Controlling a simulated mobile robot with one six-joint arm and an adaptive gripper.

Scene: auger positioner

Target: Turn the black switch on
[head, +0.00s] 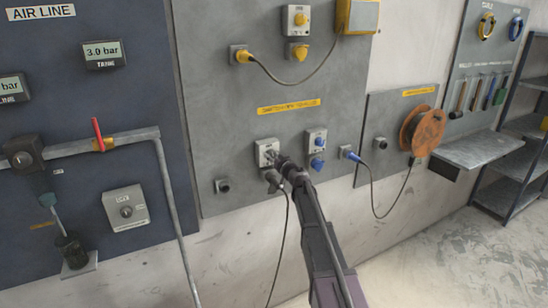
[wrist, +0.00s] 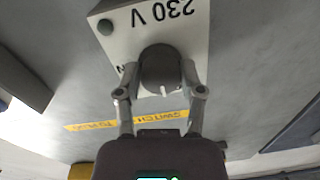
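The black switch (wrist: 160,68) is a dark round knob with a small white pointer mark. It sits on a white box (wrist: 113,22) marked 230 V, seen upside down in the wrist view. The pointer's setting against the box's labels cannot be read clearly. The same white box (head: 262,147) is on the grey wall panel in the head view, where my gripper largely hides the knob. My gripper (wrist: 160,75) has one finger on each side of the knob, and both fingertips appear to touch it. In the head view my gripper (head: 275,157) is right at the box.
A black plug and cable (head: 288,205) hang just below the switch box. A grey pipe (head: 168,185) runs on the left.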

